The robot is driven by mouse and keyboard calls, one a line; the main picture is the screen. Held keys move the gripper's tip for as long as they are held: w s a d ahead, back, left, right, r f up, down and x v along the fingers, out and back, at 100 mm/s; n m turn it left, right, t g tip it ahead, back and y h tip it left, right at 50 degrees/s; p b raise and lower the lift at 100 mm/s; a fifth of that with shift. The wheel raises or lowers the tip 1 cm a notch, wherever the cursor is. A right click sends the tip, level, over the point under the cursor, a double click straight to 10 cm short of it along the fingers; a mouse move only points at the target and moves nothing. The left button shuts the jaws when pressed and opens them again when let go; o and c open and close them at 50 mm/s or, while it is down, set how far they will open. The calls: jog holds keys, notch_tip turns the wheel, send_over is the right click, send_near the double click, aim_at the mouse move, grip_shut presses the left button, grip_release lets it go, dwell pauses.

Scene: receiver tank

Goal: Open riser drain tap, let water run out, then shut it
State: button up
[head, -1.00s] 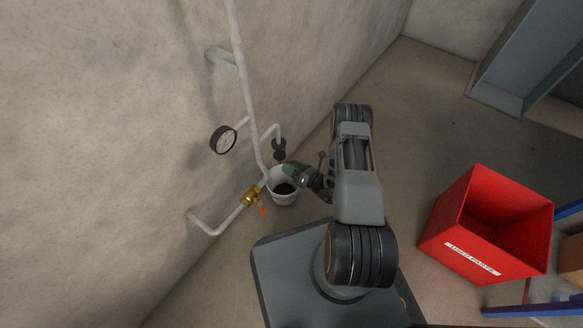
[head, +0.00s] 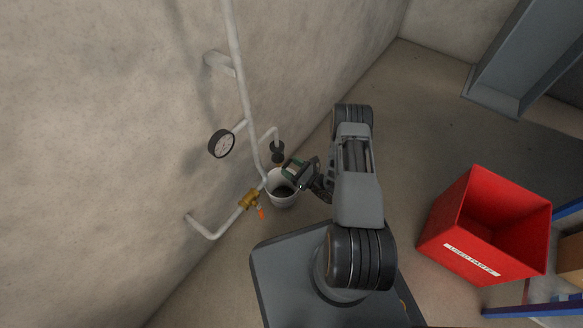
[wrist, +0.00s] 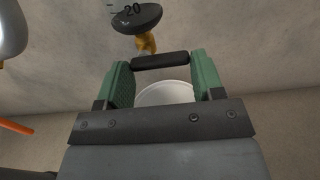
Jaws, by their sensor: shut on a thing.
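My gripper (head: 290,168) has green fingers. In the wrist view (wrist: 160,62) they are shut on the ends of a black bar-shaped tap handle (wrist: 160,60). Just beyond the handle is a brass tap part (wrist: 146,42) under a black disc (wrist: 137,18) marked 20. In the head view, the drain tap's dark fitting (head: 277,151) sits at the end of a bent white pipe, just left of the gripper. I see no water stream.
A white riser pipe (head: 239,75) runs along the wall with a round gauge (head: 221,144). A brass valve (head: 249,199) with an orange lever (head: 261,213) is left of the bucket. A red bin (head: 455,255) stands right; the floor between is clear.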

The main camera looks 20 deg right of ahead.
jog(key=shift+d+r, duration=0.1)
dwell(0.4)
jog(key=o, duration=0.9)
